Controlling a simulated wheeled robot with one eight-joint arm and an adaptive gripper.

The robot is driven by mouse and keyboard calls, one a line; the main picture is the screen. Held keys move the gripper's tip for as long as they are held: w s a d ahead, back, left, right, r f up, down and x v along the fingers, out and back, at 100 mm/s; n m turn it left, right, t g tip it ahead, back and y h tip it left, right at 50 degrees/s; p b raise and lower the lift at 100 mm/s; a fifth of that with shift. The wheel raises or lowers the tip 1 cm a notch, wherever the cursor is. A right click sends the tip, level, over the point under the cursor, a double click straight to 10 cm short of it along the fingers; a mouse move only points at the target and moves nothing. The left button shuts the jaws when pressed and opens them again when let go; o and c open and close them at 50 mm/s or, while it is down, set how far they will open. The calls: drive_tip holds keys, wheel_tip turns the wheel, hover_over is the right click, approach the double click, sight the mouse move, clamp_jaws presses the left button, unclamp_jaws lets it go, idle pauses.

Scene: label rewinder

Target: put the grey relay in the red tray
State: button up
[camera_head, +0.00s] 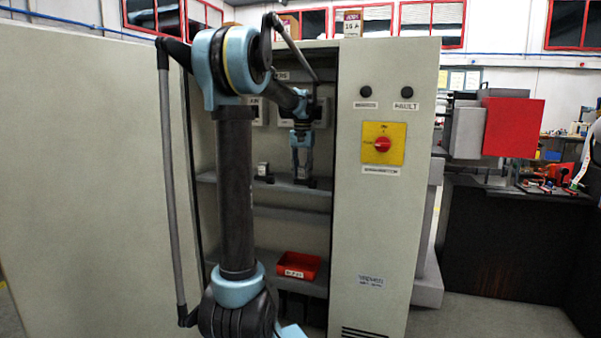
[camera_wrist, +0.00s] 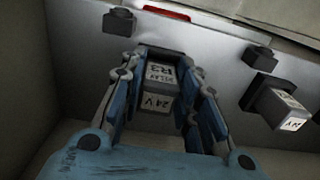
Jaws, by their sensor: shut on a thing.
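My gripper (camera_head: 302,168) is inside the open cabinet at the upper shelf, pointing down. The fingers mostly hide the relay in the head view. The red tray (camera_head: 298,265) sits on the lower shelf, below my gripper. Only a red strip of it (camera_wrist: 167,12) shows in the wrist view.
Another light relay (camera_head: 263,170) stands in a dark socket left of my gripper; it also shows at right in the wrist view (camera_wrist: 280,108). An empty dark socket (camera_wrist: 119,22) is at upper left there. The upper shelf (camera_head: 285,214) lies above the tray. The cabinet's right panel (camera_head: 385,220) is close by.

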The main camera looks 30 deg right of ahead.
drive_tip(key=shift+f, duration=0.25)
drive_tip(key=o, duration=1.1)
